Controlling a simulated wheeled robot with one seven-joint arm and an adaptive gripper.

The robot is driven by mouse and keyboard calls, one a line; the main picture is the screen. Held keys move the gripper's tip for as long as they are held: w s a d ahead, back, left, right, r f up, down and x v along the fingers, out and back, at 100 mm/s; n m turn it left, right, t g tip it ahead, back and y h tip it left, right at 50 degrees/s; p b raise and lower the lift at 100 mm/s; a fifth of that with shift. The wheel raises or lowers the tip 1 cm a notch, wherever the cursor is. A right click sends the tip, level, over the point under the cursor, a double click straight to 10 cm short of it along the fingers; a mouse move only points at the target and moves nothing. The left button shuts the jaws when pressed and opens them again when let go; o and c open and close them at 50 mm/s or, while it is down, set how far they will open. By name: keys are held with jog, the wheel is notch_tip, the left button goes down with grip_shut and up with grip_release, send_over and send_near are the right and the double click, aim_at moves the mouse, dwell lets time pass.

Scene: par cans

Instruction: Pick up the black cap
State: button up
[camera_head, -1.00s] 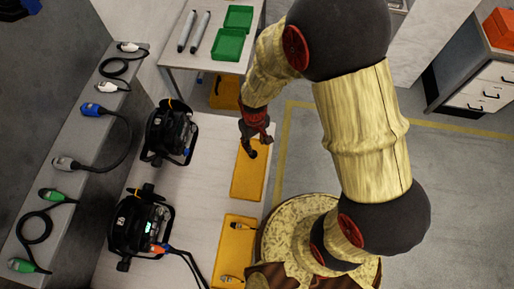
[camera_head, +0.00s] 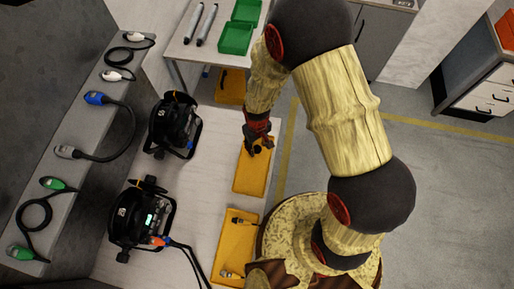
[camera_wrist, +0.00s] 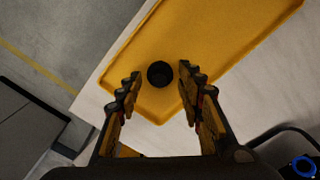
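The black cap (camera_wrist: 160,74) is a small round dark piece. In the wrist view it lies on the yellow tray (camera_wrist: 215,35), near the tray's end, between and a little beyond my fingertips. My gripper (camera_wrist: 157,82) is open, with one finger on each side of the cap and a gap visible on both sides. In the head view my gripper (camera_head: 258,146) is over the upper part of the yellow tray (camera_head: 250,181). The cap (camera_head: 257,149) shows there as a dark spot beside the fingers, partly hidden.
A second yellow tray (camera_head: 232,259) holds small connectors. Two black devices (camera_head: 173,126) (camera_head: 141,220) stand left of the trays on the white table. A grey ledge (camera_head: 84,123) with several cables runs along the left. Green bins (camera_head: 235,38) sit on the back table.

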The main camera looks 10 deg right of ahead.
aim_at(257, 147)
jog(key=shift+c, duration=1.3)
jog(key=c, duration=0.6)
jog(key=shift+c, duration=0.2)
jog(key=shift+r, duration=0.15)
jog(key=shift+r, duration=0.3)
notch_tip(257, 147, up, 2)
jog(key=shift+w+r+p, duration=0.1)
jog(key=shift+r+p, duration=0.05)
jog(key=shift+p, duration=0.15)
jog(key=s+d+r+p, duration=0.2)
jog(key=s+d+r, duration=0.1)
jog(key=s+r, duration=0.7)
jog(key=s, duration=0.3)
jog(key=shift+s+d, duration=0.2)
jog(key=shift+s, duration=0.2)
